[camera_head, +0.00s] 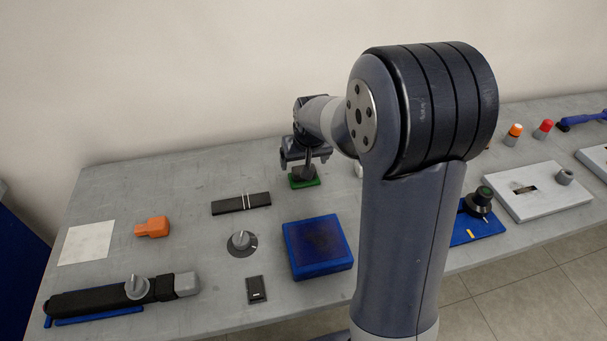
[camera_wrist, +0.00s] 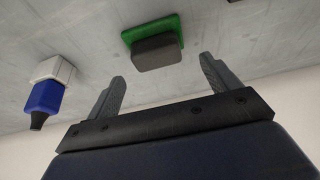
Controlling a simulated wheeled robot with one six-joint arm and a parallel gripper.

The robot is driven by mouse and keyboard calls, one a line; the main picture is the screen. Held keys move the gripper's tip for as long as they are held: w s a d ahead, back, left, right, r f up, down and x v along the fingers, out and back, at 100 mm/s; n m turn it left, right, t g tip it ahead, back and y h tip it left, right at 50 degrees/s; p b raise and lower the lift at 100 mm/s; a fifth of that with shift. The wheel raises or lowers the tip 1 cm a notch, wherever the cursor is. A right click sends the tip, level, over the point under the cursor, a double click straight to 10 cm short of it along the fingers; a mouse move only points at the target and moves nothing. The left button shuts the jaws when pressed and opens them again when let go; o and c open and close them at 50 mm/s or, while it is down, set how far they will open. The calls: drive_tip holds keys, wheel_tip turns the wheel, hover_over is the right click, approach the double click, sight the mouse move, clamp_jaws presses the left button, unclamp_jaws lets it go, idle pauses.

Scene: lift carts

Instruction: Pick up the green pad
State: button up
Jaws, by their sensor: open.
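The green pad (camera_head: 304,181) lies on the grey table, toward its back edge, and has a dark grey block on top. In the wrist view the green pad (camera_wrist: 152,30) shows at the top with its grey block (camera_wrist: 158,52) facing my gripper. My gripper (camera_wrist: 163,75) is open and empty, its two fingers spread wide, with the pad beyond and roughly between the fingertips. In the head view my gripper (camera_head: 306,160) is right over the pad and hides part of it.
A white and blue object (camera_wrist: 48,88) stands left of the pad in the wrist view. On the table are a blue box (camera_head: 318,262), a black bar (camera_head: 241,204), a grey knob (camera_head: 241,241) and an orange piece (camera_head: 153,227).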

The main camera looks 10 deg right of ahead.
drive_tip(key=x, duration=0.5)
drive_tip(key=shift+s+d+f+p, duration=0.1)
drive_tip(key=shift+s+p, duration=0.2)
drive_tip(key=c, duration=0.8)
